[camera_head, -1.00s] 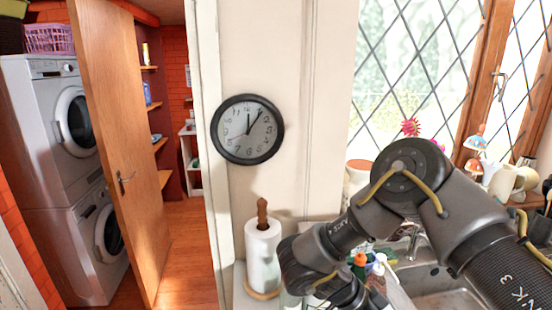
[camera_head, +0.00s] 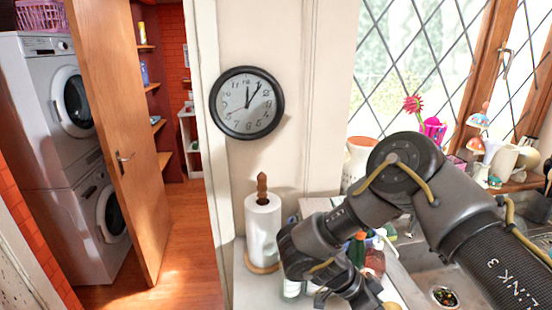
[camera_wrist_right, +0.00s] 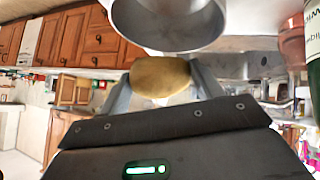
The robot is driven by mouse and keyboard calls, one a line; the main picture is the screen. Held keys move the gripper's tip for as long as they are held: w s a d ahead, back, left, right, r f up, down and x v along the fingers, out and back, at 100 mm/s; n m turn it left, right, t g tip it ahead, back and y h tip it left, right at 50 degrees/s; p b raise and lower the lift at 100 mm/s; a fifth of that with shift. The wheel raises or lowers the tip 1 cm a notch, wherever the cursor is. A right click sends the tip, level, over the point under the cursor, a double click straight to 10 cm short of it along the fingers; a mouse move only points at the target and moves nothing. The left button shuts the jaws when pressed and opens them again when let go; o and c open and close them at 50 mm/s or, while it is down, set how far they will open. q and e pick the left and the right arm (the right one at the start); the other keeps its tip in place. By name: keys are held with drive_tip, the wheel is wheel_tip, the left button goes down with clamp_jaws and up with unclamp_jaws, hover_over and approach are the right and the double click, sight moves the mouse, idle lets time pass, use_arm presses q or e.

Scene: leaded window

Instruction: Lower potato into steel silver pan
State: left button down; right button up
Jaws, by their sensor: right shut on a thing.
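The potato (camera_wrist_right: 160,77), yellow-brown and oval, is between the two grey fingers of my right gripper (camera_wrist_right: 161,80) in the right wrist view. The gripper is shut on it. A round grey metal vessel, seemingly the steel silver pan (camera_wrist_right: 170,42), shows at the top of that view, partly cut off. Its rim lies just above the potato in the picture; I cannot tell whether they touch. In the head view my right arm reaches down to the bottom edge, where its gripper is cut off. The pan and potato do not show there. My left gripper is not in view.
A paper towel roll (camera_head: 263,232) stands on the counter left of my right arm. Bottles (camera_head: 375,259) crowd behind the arm. A metal sink (camera_head: 420,271) lies to the right, with mugs and ornaments on the windowsill.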

drive_tip(key=shift+f+b, duration=1.2)
drive_tip(key=shift+f, duration=0.95)
drive_tip(key=shift+f+b, duration=0.65)
drive_tip(key=shift+f, duration=0.3)
drive_tip(key=o, duration=1.1)
